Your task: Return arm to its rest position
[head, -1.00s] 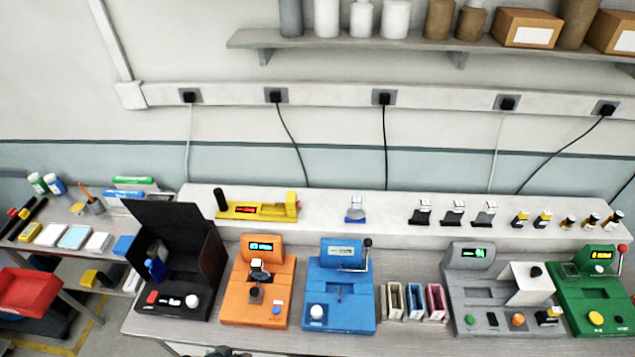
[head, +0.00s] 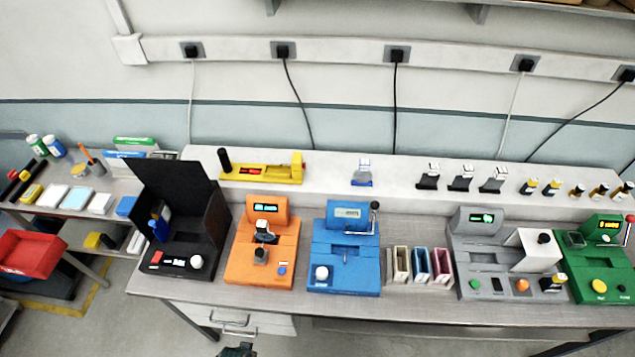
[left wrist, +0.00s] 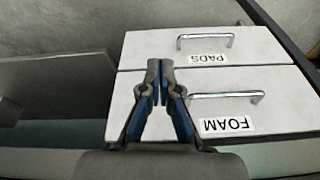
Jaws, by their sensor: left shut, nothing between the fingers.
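My left gripper (left wrist: 160,88) shows in the left wrist view with its two blue-sided fingers together and nothing between them. Behind it are two white drawers with metal handles, labelled PADS (left wrist: 205,58) and FOAM (left wrist: 225,124). In the head view only a dark tip of an arm of mine (head: 237,350) shows at the bottom edge, below the bench and in front of the drawer unit (head: 270,322). It is apart from the devices on the bench. My right gripper is not in view.
On the bench (head: 410,306) stand a black open-lidded box (head: 178,262), an orange device (head: 262,255), a blue device (head: 345,262), a grey device (head: 480,260) and a green device (head: 597,270).

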